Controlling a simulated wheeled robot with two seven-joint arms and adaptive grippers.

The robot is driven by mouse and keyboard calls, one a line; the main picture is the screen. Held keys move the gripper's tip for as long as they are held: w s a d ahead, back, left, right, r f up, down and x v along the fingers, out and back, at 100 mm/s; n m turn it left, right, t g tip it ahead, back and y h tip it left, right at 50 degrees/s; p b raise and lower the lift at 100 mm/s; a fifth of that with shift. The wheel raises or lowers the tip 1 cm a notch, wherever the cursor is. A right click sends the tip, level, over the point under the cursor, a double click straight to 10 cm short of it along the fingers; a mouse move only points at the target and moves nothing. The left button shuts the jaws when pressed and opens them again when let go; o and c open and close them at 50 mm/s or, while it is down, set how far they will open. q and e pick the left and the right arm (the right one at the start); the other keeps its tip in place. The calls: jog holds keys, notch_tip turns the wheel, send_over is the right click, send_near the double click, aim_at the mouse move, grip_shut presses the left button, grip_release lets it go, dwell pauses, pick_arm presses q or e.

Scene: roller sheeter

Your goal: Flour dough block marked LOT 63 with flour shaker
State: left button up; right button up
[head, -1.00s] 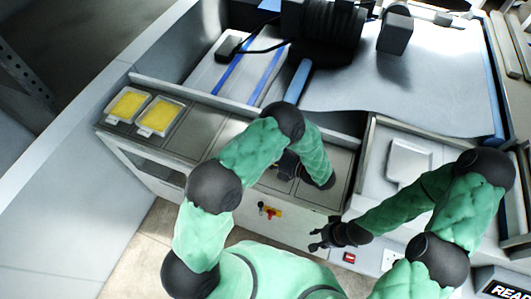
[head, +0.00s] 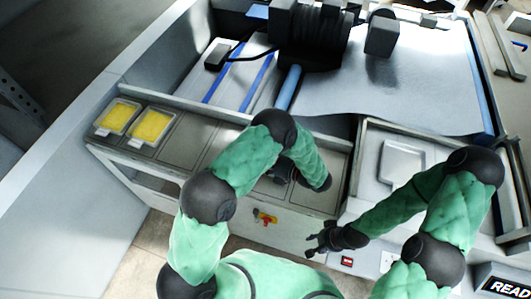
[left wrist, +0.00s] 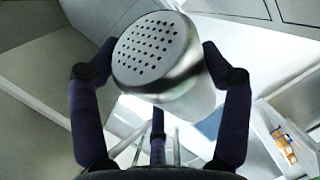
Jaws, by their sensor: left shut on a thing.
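In the left wrist view, my left gripper (left wrist: 157,72) is shut on a metal flour shaker (left wrist: 170,62) with a perforated, rounded top facing the camera. In the head view the left gripper (head: 284,168) is mostly hidden by my own arm, over the front counter. Two yellow blocks, one at the far left (head: 117,118) and one beside it (head: 151,125), lie in pale trays at the counter's left end. No lot mark is legible on either. My right gripper (head: 318,241) is empty, its fingers spread, in front of the counter's front face.
The front counter (head: 190,140) has empty recessed sections right of the yellow blocks. Behind it is the sheeter with dark rollers (head: 312,40) and a grey sheet bed (head: 420,90). A pale square plate (head: 402,160) lies in the right bay. A red and yellow switch (head: 265,217) is on the front.

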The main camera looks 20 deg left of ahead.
pick_arm(q)
jog(key=shift+s+a, duration=0.3)
jog(key=shift+s, duration=0.25)
jog(key=shift+w+d, duration=0.1)
jog(key=shift+w, duration=0.05)
jog(key=shift+w+d+f+b, duration=0.1)
jog(key=shift+w+d+b, duration=0.45)
jog(key=shift+w, duration=0.3)
